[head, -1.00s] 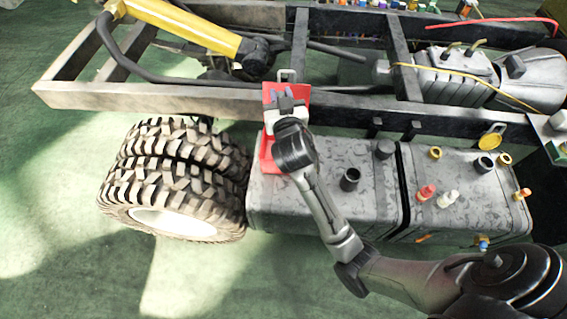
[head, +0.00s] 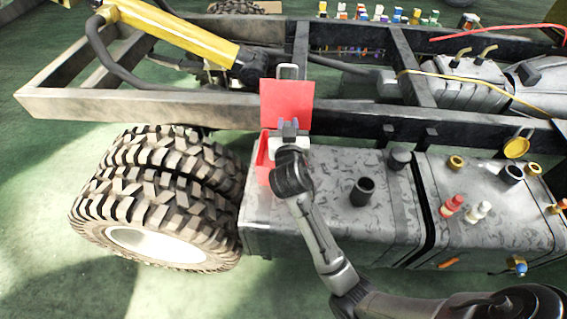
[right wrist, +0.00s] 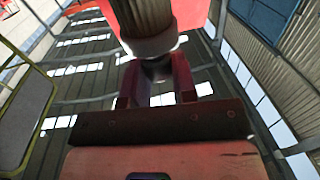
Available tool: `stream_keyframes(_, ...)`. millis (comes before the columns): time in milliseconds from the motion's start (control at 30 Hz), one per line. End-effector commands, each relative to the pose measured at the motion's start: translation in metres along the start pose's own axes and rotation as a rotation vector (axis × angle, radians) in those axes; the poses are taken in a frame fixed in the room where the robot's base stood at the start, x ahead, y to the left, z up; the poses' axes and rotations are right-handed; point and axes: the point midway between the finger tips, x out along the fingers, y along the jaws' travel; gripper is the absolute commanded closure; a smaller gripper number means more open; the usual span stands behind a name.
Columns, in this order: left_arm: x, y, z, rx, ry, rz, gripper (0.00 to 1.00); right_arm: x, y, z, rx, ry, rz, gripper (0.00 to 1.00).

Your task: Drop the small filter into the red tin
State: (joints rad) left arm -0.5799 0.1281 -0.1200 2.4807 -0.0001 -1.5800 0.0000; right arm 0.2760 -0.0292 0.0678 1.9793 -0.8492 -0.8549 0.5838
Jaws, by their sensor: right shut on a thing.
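The red tin (head: 262,165) sits on the left end of the grey tank, with its red lid (head: 287,98) standing open behind. My right gripper (head: 289,128) is over the tin, in front of the lid's lower edge, and hides much of the opening. In the right wrist view the fingers (right wrist: 158,88) are shut on the small filter (right wrist: 150,20), a ribbed brownish cylinder with a pale collar. The filter is hidden in the head view. I cannot tell whether it is inside the tin's rim. My left gripper is not in view.
A dark frame rail (head: 150,108) runs behind the tin. A black filler neck (head: 362,190) rises from the tank (head: 330,215) to the right. Large tyres (head: 150,195) stand at the left. Several coloured fittings (head: 452,206) are on the right tank.

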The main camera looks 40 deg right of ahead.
Motion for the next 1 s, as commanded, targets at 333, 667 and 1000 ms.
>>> stream_keyframes(333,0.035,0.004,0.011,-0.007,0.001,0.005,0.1,0.0,0.0,0.039,-0.002,0.0,-0.001,1.0)
stream_keyframes(667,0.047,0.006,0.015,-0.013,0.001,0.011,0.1,0.0,0.0,0.052,0.0,0.0,-0.001,1.0)
stream_keyframes(1000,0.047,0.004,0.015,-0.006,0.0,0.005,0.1,0.0,0.0,0.052,0.0,-0.001,-0.001,0.59)
